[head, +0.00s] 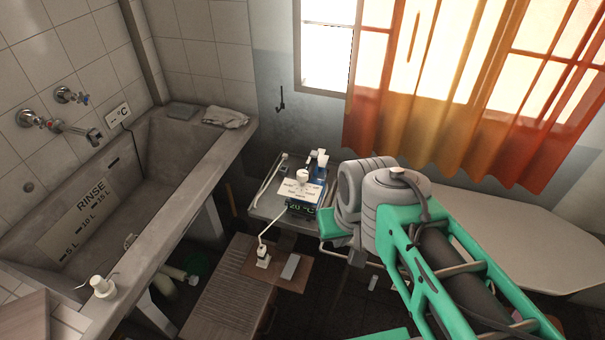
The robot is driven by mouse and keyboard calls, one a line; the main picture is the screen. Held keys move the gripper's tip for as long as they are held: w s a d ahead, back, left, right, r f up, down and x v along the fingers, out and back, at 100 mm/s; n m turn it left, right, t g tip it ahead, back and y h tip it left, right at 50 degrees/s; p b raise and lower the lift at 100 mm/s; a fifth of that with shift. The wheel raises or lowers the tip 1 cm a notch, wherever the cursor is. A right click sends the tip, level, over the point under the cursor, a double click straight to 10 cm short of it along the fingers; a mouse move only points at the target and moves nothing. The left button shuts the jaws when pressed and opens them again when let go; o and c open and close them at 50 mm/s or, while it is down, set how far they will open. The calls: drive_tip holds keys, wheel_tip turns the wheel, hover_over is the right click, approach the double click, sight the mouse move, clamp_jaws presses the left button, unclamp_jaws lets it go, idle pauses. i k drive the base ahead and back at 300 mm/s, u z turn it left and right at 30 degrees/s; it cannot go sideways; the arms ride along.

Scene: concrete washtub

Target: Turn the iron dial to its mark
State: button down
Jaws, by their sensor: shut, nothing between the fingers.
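A small blue unit (325,192) stands on a grey metal stand in the middle of the head view. It has a pale, printed top panel (298,190), a white round knob (303,175) and a lit green display. This may be the iron's dial unit; its print and any mark are too small to read. My teal and grey arm reaches in from the lower right and bends just right of the unit. My gripper's fingers cannot be made out; the arm's own links may hide them.
A concrete washtub (231,148) with a folded cloth (226,117) on its rim runs along the left. A ribbed wooden surface (232,288) with a white plug (263,260) lies in front of the stand (262,207). A pale ironing board (500,220) stands behind my arm, below orange curtains.

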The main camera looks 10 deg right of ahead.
sight(301, 175)
drive_tip(key=z, duration=0.05)
drive_tip(key=k, duration=0.45)
drive_tip(key=u, duration=0.85)
drive_tip(key=i, duration=0.7)
drive_tip(key=z, duration=0.15)
